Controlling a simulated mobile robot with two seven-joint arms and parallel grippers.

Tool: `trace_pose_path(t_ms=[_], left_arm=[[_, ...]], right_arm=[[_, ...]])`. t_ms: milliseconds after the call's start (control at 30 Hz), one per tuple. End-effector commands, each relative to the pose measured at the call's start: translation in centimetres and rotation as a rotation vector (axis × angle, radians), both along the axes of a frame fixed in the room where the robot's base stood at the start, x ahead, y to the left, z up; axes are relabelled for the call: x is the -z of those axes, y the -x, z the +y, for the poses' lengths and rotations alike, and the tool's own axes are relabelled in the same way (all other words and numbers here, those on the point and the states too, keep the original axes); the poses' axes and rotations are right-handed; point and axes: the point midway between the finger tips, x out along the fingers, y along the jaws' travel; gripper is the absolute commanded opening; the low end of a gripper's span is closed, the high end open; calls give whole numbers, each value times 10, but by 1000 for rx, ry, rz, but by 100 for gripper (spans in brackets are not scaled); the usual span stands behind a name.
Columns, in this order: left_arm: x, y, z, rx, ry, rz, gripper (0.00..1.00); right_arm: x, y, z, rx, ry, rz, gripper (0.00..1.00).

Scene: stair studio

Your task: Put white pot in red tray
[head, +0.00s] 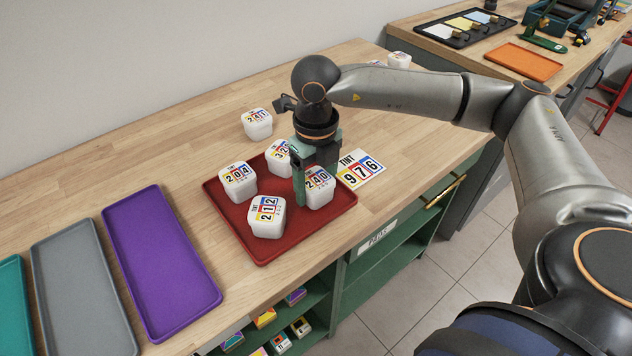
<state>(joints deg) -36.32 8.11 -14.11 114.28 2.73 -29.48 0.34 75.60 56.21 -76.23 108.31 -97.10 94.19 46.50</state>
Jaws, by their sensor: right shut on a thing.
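The red tray (228,222) lies on the wooden counter in the middle of the head view. Several white pots with number labels are in it: pot 204 (238,190), pot 212 (262,230), a pot whose label is partly hidden (276,169), and pot 240 (319,199). My right gripper (315,190) points down over the tray's right part, shut on pot 240. That pot is upright at the tray's right side; whether it touches the tray floor I cannot tell. Another white pot, 241 (257,130), stands on the counter behind the tray. My left gripper is not in view.
A label card, 976 (361,170), lies right of the tray. Purple (160,262), grey (83,290) and teal (14,310) trays lie at left. Another white pot (399,60) stands at the back. An orange tray (523,61) is on the far counter. Bare wood lies behind the red tray.

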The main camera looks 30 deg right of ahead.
Motion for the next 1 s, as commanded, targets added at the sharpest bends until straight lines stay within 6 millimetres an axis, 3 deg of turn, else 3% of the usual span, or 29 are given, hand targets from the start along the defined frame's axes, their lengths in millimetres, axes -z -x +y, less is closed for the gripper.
trace_pose_path(t_ms=[233,267,500,867,1000], left_arm=[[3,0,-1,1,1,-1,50],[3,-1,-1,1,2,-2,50],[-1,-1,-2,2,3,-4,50],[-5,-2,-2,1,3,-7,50],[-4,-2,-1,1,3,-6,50]], right_arm=[[4,0,0,1,-1,0,12],[4,0,0,1,-1,0,74],[3,0,0,0,-1,0,100],[-5,0,0,0,-1,-2,100],[-30,-1,1,0,-2,-5,100]])
